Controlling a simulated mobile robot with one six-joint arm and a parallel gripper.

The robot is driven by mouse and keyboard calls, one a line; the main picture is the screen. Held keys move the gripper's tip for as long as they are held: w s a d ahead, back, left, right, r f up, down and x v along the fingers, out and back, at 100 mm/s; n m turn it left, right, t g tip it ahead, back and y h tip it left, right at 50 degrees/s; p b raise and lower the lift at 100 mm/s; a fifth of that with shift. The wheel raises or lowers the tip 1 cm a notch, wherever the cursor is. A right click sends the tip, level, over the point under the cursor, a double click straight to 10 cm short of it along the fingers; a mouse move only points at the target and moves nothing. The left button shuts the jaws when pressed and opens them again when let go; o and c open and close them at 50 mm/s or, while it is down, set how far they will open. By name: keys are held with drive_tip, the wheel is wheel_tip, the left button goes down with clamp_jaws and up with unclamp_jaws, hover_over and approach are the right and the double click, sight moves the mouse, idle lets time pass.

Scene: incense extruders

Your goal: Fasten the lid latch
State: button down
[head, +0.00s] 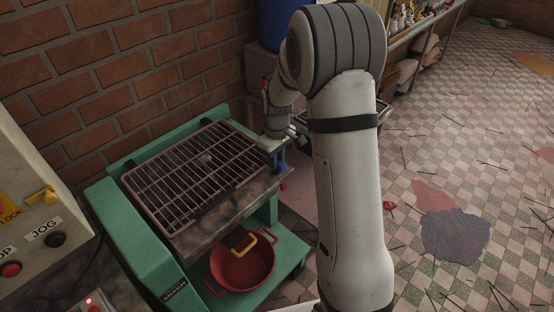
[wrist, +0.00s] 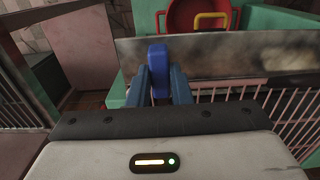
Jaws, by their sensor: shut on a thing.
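The green mixer (head: 131,231) stands against the brick wall with its barred lid (head: 190,170) lying down over the top. A blue latch handle (wrist: 158,57) stands up at the edge of the steel panel (wrist: 220,56) in the wrist view. My gripper (wrist: 159,88) is shut on this handle, one blue finger on each side. In the head view my gripper (head: 282,157) is at the mixer's right corner. There the latch is mostly hidden by my arm, and I cannot tell whether it is engaged.
A red pot (head: 242,268) with a yellow handle sits on the mixer's lower shelf. A control panel (head: 37,209) with a yellow lock switch and a JOG button is at the left. A blue barrel (head: 276,22) stands behind my arm. The tiled floor at right is mostly open.

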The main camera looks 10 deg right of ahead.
drive_tip(key=shift+w+r, duration=0.1)
drive_tip(key=c, duration=1.3)
unclamp_jaws()
wheel_tip(320, 180, up, 8)
drive_tip(key=shift+f, duration=0.2)
drive_tip(key=shift+r, duration=0.2)
drive_tip(key=s+r+m+t, duration=0.1)
drive_tip(key=s+r+m, duration=0.1)
drive_tip(key=s, duration=0.6)
drive_tip(key=s+r+m+t, duration=0.1)
drive_tip(key=s+r+m, duration=0.1)
drive_tip(key=s, duration=0.7)
drive_tip(key=s+r+m, duration=0.2)
drive_tip(key=s+r, duration=0.1)
drive_tip(key=s, duration=0.6)
drive_tip(key=shift+r+m+t, duration=0.35)
drive_tip(key=shift+m+t, duration=0.05)
